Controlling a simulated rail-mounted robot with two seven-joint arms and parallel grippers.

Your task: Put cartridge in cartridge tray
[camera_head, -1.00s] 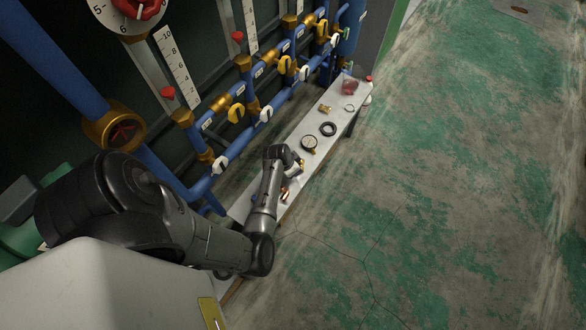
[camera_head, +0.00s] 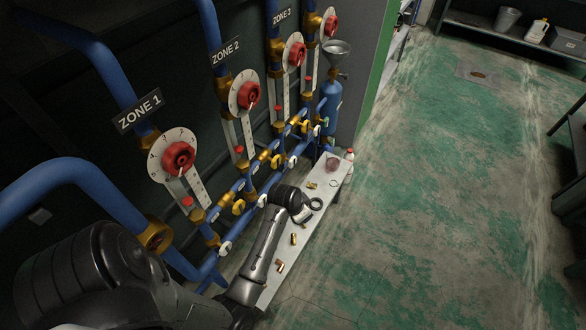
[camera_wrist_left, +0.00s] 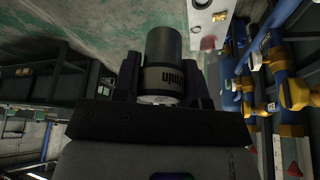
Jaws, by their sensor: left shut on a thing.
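My left gripper (camera_wrist_left: 162,88) is shut on a dark cylinder with a pale lettered band, which I take to be the cartridge (camera_wrist_left: 163,55), in the left wrist view. In the head view my left arm reaches in from the lower left, and its dark wrist (camera_head: 290,198) is over the narrow white bench (camera_head: 268,292). The cartridge cannot be made out there. I cannot identify the cartridge tray in either view. My right gripper is not in view.
On the bench are a black ring (camera_head: 315,203), brass fittings (camera_head: 293,239) and a reddish container (camera_head: 332,164). Blue pipes with yellow and white valve handles (camera_head: 238,207) line the wall beside it. A blue cylinder with a funnel (camera_head: 330,100) stands behind. Open floor (camera_head: 440,200) lies right.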

